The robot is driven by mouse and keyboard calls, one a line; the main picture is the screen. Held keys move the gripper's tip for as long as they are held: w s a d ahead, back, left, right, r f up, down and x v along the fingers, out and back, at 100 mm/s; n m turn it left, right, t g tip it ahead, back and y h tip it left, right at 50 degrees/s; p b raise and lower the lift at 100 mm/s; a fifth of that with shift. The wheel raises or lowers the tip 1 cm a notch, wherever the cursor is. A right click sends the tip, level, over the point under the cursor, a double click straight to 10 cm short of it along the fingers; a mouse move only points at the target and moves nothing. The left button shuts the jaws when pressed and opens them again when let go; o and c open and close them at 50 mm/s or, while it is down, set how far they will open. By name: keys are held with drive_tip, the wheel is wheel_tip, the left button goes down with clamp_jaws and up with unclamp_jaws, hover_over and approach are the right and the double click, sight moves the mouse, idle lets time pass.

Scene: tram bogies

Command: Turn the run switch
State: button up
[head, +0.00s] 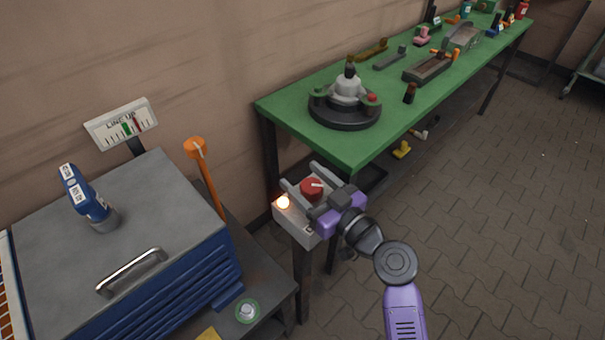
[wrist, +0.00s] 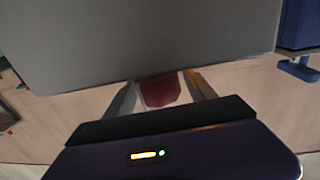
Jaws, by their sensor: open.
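The run switch (head: 312,188) is a red round knob with a pale pointer mark, on a grey box on a post below the near corner of the green table. A small lamp (head: 283,202) glows orange-white on the same box, left of the knob. My gripper (head: 305,183) is at the box, its fingers open on either side of the red knob. In the wrist view the red knob (wrist: 160,90) shows between the two fingers, partly hidden by a large grey surface. I cannot tell whether the fingers touch the knob.
The green table (head: 340,150) holds a round black fixture (head: 345,108) and several parts. At left stand a blue cabinet (head: 190,285) with a grey top, an orange lever (head: 203,175) and a gauge sign (head: 122,124). The paved floor (head: 490,200) at right is clear.

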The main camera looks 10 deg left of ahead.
drive_tip(key=shift+w+a, duration=0.3)
drive_tip(key=shift+a, duration=0.05)
drive_tip(key=shift+c, duration=0.4)
drive_tip(key=c, duration=1.3)
